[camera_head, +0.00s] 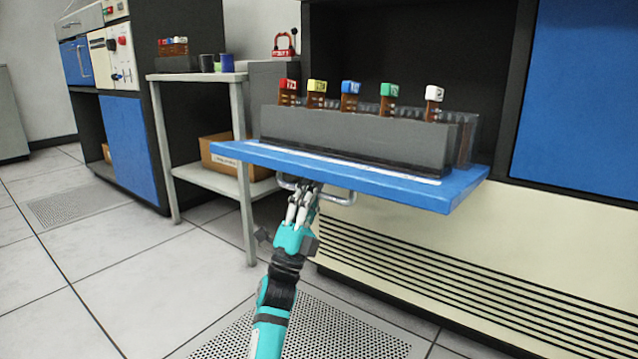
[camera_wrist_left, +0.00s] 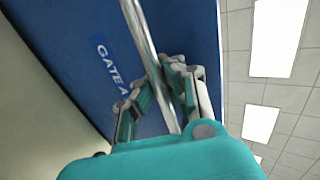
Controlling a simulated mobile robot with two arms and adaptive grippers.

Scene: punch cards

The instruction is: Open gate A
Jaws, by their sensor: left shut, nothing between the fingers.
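Gate A is a blue panel (camera_head: 455,196) that lies folded down, roughly level, at the front of the cabinet's dark bay. Its "GATE A" label (camera_wrist_left: 113,66) shows in the left wrist view. A metal bar handle (camera_head: 342,197) hangs under its front edge and crosses the left wrist view (camera_wrist_left: 142,40). My left gripper (camera_head: 304,194) is under the panel at the handle, fingers pointing up. It is shut with nothing gripped; its fingers show beside the bar in the left wrist view (camera_wrist_left: 160,78). Their exact contact with the bar is unclear. My right gripper is out of view.
A grey rack (camera_head: 350,140) with several colour-topped cards stands on the lowered panel. A grey side table (camera_head: 195,77) with cups and a cardboard box (camera_head: 222,155) on its lower shelf stands to the left. The tiled floor in front is clear.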

